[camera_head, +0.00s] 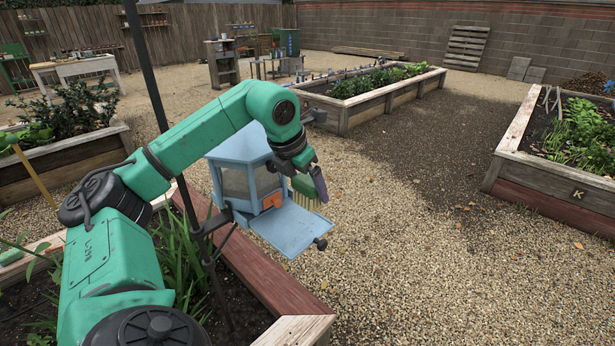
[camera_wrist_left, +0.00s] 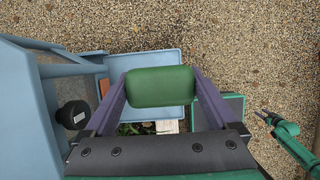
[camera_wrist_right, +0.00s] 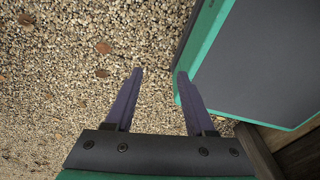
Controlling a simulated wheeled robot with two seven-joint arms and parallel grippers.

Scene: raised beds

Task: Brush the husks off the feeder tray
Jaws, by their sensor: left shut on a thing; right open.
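The pale blue feeder (camera_head: 243,165) hangs on a dark pole above a raised bed's corner. Its flat blue tray (camera_head: 285,232) juts out at the front and also shows in the left wrist view (camera_wrist_left: 145,62). I cannot make out husks on the tray. My left gripper (camera_head: 308,184) is shut on a green brush (camera_wrist_left: 160,87), its pale bristles pointing down over the tray's far right part. I cannot tell whether the bristles touch the tray. My right gripper (camera_wrist_right: 160,74) is open and empty over gravel; it is outside the head view.
A wooden-edged raised bed (camera_head: 255,275) with green plants lies below the feeder. A dark knob (camera_head: 320,243) sticks out at the tray's near right corner. More raised beds stand behind and at right (camera_head: 560,185). Gravel to the right of the tray is clear.

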